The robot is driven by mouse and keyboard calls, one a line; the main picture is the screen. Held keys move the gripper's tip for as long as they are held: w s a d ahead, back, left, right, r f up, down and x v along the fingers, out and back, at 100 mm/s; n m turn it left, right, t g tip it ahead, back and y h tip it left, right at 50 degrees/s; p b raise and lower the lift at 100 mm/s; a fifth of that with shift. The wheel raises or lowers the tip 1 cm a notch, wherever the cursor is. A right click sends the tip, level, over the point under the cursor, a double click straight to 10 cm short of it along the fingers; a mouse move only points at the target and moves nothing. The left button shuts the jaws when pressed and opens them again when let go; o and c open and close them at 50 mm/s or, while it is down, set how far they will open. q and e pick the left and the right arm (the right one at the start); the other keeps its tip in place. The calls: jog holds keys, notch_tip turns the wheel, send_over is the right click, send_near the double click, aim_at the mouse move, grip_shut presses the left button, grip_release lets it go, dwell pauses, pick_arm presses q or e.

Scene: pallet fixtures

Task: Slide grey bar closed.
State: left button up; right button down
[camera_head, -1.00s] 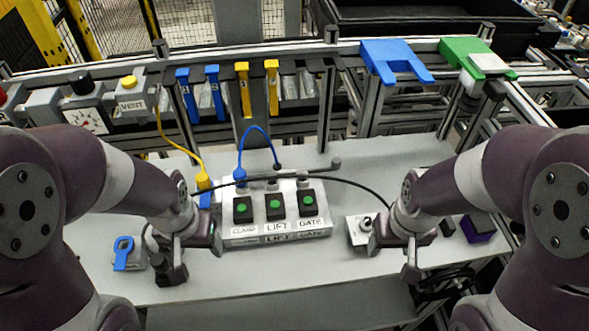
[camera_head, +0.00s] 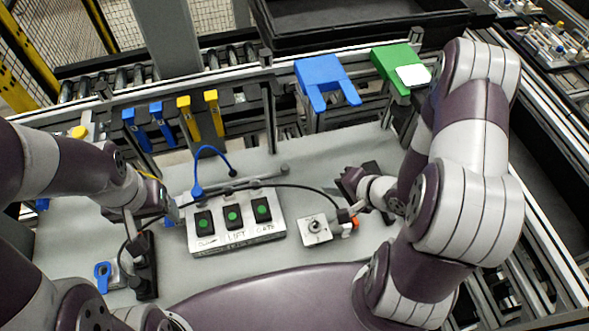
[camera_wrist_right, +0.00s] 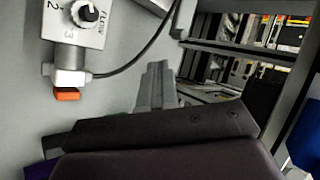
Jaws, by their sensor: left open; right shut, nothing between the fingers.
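A thin grey bar (camera_head: 258,178) with a rounded end lies on the light table behind the white three-button box (camera_head: 236,239). I cannot tell how far it has slid. My right gripper (camera_head: 341,176) is shut and empty, to the right of the bar and apart from it, behind the dial box. Its grey fingers (camera_wrist_right: 155,84) are together in the right wrist view, where the bar does not show. My left gripper (camera_head: 172,212) is open at the left end of the button box; its fingers are mostly hidden by its own wrist.
A dial box (camera_head: 314,229) with an orange-tipped plug (camera_head: 351,225) stands near the right gripper. A black cable (camera_head: 300,188) arches across the table, and a blue cable (camera_head: 212,149) loops behind the button box. Blue (camera_head: 325,75) and green (camera_head: 393,62) brackets sit on the back rail.

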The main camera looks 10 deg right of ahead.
send_near(288, 173)
jog(key=s+d+f, duration=0.1)
jog(key=s+f, duration=0.1)
jog(key=x, duration=0.3)
jog(key=shift+w+d+f+p, duration=0.15)
jog(key=shift+w+d+p, duration=0.1)
jog(key=shift+p, duration=0.1)
jog(key=w+a+p, duration=0.1)
jog(key=w+a, duration=0.1)
jog(key=shift+w, duration=0.4)
jog(key=shift+w+a+p, duration=0.2)
jog(key=shift+a+p, duration=0.1)
pick_arm(q)
jog(key=shift+w+d+r, duration=0.25)
jog(key=shift+r, duration=0.3)
jog(key=shift+w+d+r, duration=0.2)
jog(key=shift+d+r, duration=0.05)
jog(key=shift+r, duration=0.25)
jog(key=shift+w+d, duration=0.1)
pick_arm(e)
jog(key=shift+w+d+f, duration=0.1)
